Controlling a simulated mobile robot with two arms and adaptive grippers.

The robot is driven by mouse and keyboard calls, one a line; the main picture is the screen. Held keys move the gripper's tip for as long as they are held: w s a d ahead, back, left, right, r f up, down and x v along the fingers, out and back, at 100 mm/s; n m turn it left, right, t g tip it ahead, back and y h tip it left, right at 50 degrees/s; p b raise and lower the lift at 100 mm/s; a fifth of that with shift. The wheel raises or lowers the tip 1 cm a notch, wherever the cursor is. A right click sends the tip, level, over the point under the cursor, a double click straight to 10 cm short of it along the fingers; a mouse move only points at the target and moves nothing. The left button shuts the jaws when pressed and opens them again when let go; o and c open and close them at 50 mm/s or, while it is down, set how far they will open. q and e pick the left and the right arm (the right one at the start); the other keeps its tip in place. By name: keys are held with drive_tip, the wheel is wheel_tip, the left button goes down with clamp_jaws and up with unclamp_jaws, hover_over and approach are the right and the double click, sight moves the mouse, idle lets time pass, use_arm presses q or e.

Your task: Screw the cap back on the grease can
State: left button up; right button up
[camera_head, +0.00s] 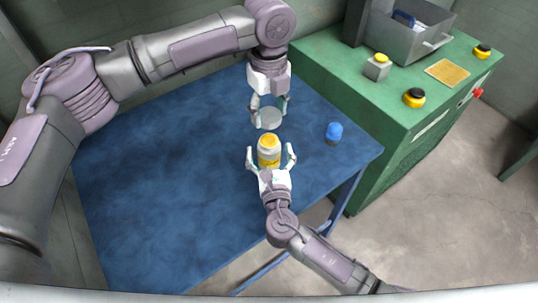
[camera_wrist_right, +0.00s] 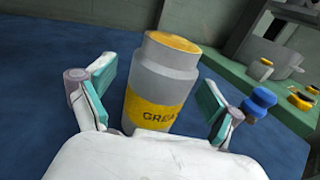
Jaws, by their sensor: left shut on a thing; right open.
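The grease can (camera_head: 269,156) stands upright on the blue table, with its yellow grease showing at the open top. In the right wrist view the can (camera_wrist_right: 160,85) is grey with a yellow label reading "GREA". My right gripper (camera_head: 271,153) is open, its fingers on either side of the can, with gaps visible in the right wrist view (camera_wrist_right: 150,100). My left gripper (camera_head: 269,106) points down just beyond the can and is shut on a round grey cap (camera_head: 271,119). The cap is apart from the can; its height above the table is hard to tell.
A small blue-topped object (camera_head: 334,132) stands on the blue table (camera_head: 150,165) right of the can, also in the right wrist view (camera_wrist_right: 261,100). A green cabinet (camera_head: 375,125) with a metal bin (camera_head: 405,38) and buttons adjoins the right side. The table's left is clear.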

sight(269, 139)
drive_tip(key=shift+w, duration=0.25)
drive_tip(key=c, duration=1.7)
use_arm(q)
drive_tip(key=shift+f, duration=2.5)
use_arm(e)
clamp_jaws()
